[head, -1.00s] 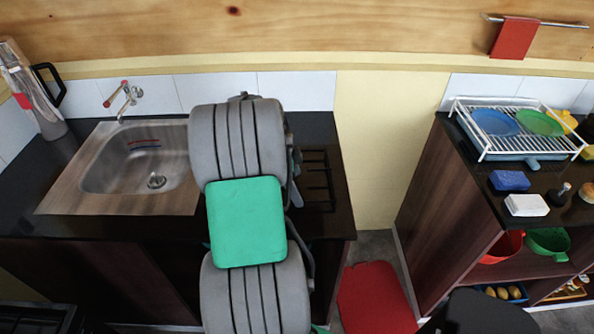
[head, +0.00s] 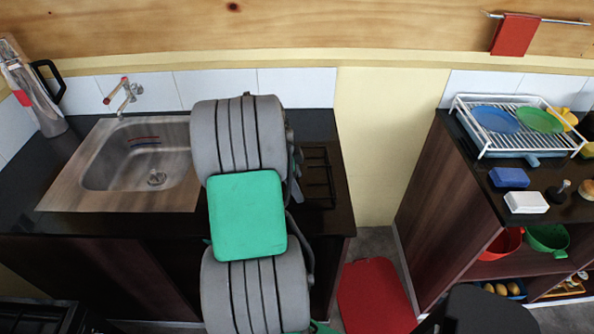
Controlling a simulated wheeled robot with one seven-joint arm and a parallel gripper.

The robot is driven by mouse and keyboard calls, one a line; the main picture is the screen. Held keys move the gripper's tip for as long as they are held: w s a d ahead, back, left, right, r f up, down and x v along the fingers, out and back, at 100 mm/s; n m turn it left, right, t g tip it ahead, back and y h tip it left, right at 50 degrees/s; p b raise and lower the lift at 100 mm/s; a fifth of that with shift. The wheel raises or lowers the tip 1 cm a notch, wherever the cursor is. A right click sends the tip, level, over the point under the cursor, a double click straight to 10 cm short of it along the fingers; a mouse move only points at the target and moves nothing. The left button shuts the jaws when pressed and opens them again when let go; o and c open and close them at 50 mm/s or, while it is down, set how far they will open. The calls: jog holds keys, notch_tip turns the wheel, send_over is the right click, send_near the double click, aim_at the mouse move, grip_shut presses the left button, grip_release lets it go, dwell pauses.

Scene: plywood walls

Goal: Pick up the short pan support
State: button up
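A black wire pan support (head: 318,178) lies on the dark counter just right of my arm in the head view. Its left part is hidden behind my arm, so I cannot tell its full length. My grey and green arm stands in front of the counter. My gripper is hidden behind the arm, and I cannot see its fingers.
A steel sink (head: 140,165) is set in the counter at left, with a tall kettle (head: 35,90) beside it. A red seat (head: 375,298) stands in the gap before the right cabinet. A white dish rack (head: 515,125) with plates sits on that cabinet.

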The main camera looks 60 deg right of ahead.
jog(key=c, duration=0.7)
jog(key=shift+r, duration=0.1)
jog(key=shift+c, duration=0.8)
jog(key=shift+d, duration=0.1)
